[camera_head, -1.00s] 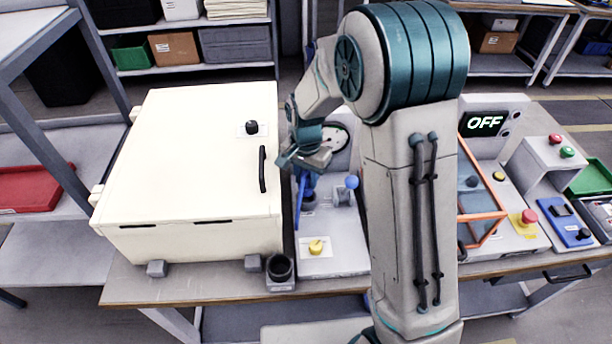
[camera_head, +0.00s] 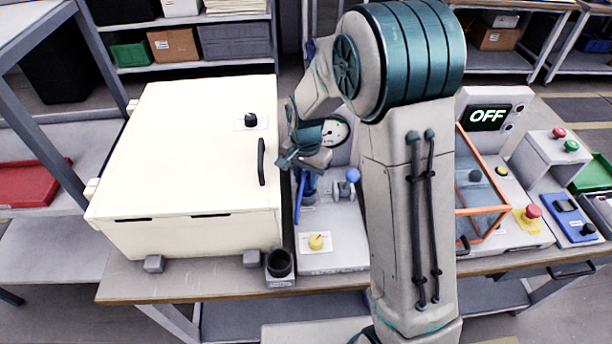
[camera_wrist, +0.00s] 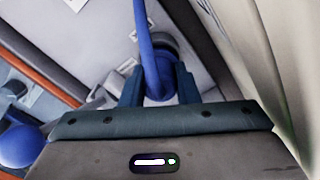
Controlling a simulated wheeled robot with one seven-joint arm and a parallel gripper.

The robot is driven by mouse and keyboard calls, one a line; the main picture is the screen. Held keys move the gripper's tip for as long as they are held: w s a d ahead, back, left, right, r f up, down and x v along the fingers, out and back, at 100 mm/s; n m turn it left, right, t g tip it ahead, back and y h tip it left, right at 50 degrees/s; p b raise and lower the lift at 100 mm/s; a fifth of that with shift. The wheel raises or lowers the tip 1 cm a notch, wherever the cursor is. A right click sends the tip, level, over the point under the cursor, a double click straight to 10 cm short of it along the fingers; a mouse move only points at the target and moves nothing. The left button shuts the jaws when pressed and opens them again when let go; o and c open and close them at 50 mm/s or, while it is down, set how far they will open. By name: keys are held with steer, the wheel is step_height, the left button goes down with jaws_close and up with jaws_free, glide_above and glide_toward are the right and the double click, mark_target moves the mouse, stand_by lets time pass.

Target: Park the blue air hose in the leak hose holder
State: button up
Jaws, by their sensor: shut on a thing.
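The blue air hose (camera_head: 300,196) is at the left side of the grey test panel (camera_head: 340,258), beside the white cabinet. My gripper (camera_wrist: 158,88) is shut on the hose; in the wrist view the blue hose (camera_wrist: 145,40) runs up between its two fingers. In the head view my gripper (camera_head: 304,168) is above the panel, partly hiding the hose top. A dark round cup in a grey block (camera_head: 279,265) stands at the bench front edge, between cabinet and panel; it looks like the leak hose holder. It appears empty and is apart from the hose.
The white cabinet (camera_head: 190,160) with a black handle stands close left of my gripper. A yellow knob (camera_head: 316,242), a blue ball-shaped knob (camera_head: 352,175) and a gauge (camera_head: 336,131) are on the panel. An orange-framed guard (camera_head: 482,190) stands to the right.

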mark_target(306, 174)
steer(key=shift+f+b, duration=0.5)
steer(key=shift+f, duration=0.2)
steer(key=o, duration=1.2)
steer(key=shift+c, duration=0.2)
step_height(306, 174, up, 14)
steer(key=shift+b, duration=0.3)
steer(key=shift+f, duration=0.1)
steer(key=s+d+n+t, duration=0.1)
steer(key=s+d+n, duration=0.1)
steer(key=s, duration=0.5)
steer(key=s+d+r+n+t, duration=0.1)
steer(key=s+d+n, duration=0.1)
steer(key=s+d, duration=0.2)
steer(key=s+d+n+t, duration=0.1)
steer(key=s+d, duration=0.3)
steer(key=s, duration=0.5)
steer(key=shift+s+r+n, duration=0.2)
steer(key=shift+s+n, duration=0.2)
steer(key=shift+n, duration=0.5)
